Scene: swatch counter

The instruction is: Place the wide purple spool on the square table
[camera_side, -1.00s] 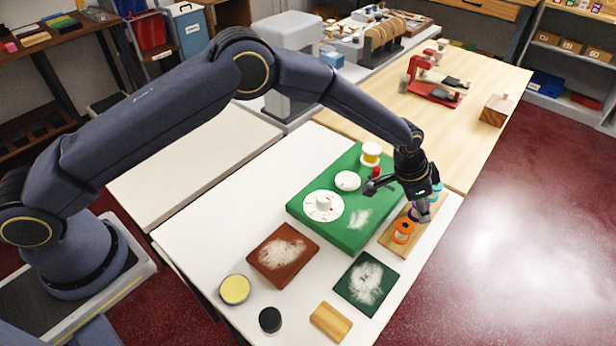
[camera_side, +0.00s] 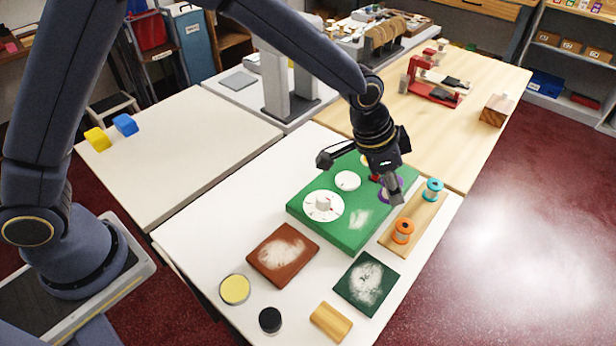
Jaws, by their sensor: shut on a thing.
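My gripper (camera_side: 393,188) is shut on the purple spool (camera_side: 384,197), which shows only as a small purple part beside the fingers. It is held above the right part of the green board, near the wooden strip. The fingers hide most of the spool, so its width cannot be seen. A pale, roughly square table (camera_side: 190,145) stands at the left, left of the white work counter (camera_side: 205,250). A yellow block (camera_side: 97,139) and a blue block (camera_side: 125,124) lie on its far left corner.
The wooden strip (camera_side: 428,213) bears an orange spool (camera_side: 403,231) and a teal spool (camera_side: 432,190). The green board (camera_side: 300,207) carries white discs and a yellow spool partly hidden by my gripper. A grey machine (camera_side: 288,95) stands behind the pale table, whose middle is clear.

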